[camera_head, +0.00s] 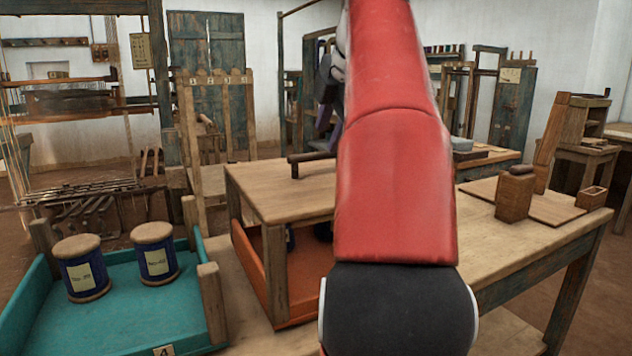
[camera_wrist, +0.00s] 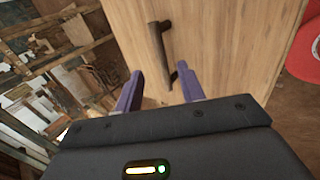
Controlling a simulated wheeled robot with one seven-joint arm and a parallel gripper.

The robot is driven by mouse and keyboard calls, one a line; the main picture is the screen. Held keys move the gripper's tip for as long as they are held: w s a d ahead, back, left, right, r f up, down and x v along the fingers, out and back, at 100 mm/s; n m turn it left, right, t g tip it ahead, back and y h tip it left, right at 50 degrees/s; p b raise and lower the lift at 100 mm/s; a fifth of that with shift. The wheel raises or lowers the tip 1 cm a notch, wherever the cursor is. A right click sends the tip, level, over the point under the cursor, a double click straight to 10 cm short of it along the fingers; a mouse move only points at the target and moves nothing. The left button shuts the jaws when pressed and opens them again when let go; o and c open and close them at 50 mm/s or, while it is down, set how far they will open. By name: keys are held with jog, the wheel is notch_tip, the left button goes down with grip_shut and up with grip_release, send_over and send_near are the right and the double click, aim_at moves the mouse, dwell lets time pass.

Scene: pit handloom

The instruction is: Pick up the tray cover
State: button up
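The tray cover (camera_head: 272,190) is a pale wooden box-like top with a dark bar handle (camera_head: 308,158). It stands over an orange tray (camera_head: 262,275) on the table. In the wrist view, the cover (camera_wrist: 215,45) fills the upper middle, and its handle (camera_wrist: 160,50) runs upright in the picture. My gripper (camera_wrist: 158,90) is open and empty, its two purple fingers apart, with the handle ahead and between them in the picture. I cannot tell the exact gap to the handle. In the head view, my red arm hides most of the gripper and the cover's right part.
A teal tray (camera_head: 120,305) with two blue spools stands at left, close to the orange tray. Dark spools partly show under the cover. At right, a wooden block (camera_head: 514,197) and a small box (camera_head: 591,198) stand on the table (camera_head: 500,255). Some bare tabletop lies between.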

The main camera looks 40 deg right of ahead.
aim_at(321, 153)
jog(key=b+x, duration=0.1)
jog(key=x, duration=0.3)
jog(key=shift+a+f, duration=0.1)
jog(key=shift+f, duration=0.25)
grip_shut()
dwell(1.1)
